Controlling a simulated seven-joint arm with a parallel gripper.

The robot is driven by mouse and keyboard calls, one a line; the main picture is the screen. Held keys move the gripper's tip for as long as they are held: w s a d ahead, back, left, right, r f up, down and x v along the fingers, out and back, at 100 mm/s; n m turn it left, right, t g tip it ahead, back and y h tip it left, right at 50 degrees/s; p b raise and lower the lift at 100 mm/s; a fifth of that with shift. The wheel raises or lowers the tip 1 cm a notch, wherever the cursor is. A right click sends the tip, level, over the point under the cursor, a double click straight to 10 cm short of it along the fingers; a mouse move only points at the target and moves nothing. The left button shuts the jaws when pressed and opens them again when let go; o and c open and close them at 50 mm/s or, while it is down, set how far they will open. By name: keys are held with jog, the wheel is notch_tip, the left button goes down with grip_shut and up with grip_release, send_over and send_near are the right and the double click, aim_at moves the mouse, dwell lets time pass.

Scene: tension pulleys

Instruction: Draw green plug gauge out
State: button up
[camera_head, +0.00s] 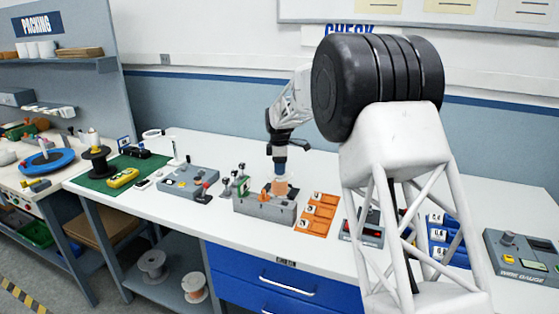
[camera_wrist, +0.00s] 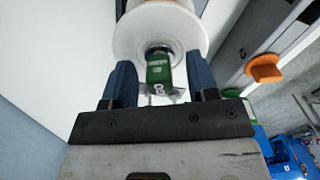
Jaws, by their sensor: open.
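The green plug gauge (camera_wrist: 158,72) shows in the wrist view, with pale markings on its near end. It sits at the centre hole of a white spool flange (camera_wrist: 127,38). My gripper (camera_wrist: 160,64) is open, with one blue finger on each side of the gauge and a visible gap on both sides. In the head view my gripper (camera_head: 280,166) points down just above a copper-coloured spool (camera_head: 279,188) on a grey box (camera_head: 262,209). The gauge cannot be made out there. How deep it sits is hidden.
An orange tray (camera_head: 318,212) lies right of the grey box. Small grey stands (camera_head: 226,187) and a grey control box (camera_head: 188,182) are on its left. A blue rack (camera_head: 437,240) and a wire gauge box (camera_head: 522,257) are further right. The table front is clear.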

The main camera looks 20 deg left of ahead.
jog(key=shift+f, duration=0.3)
grip_shut()
jog(key=shift+r, duration=1.75)
dwell(1.4)
jog(key=shift+r, duration=1.85)
jog(key=shift+d, duration=0.1)
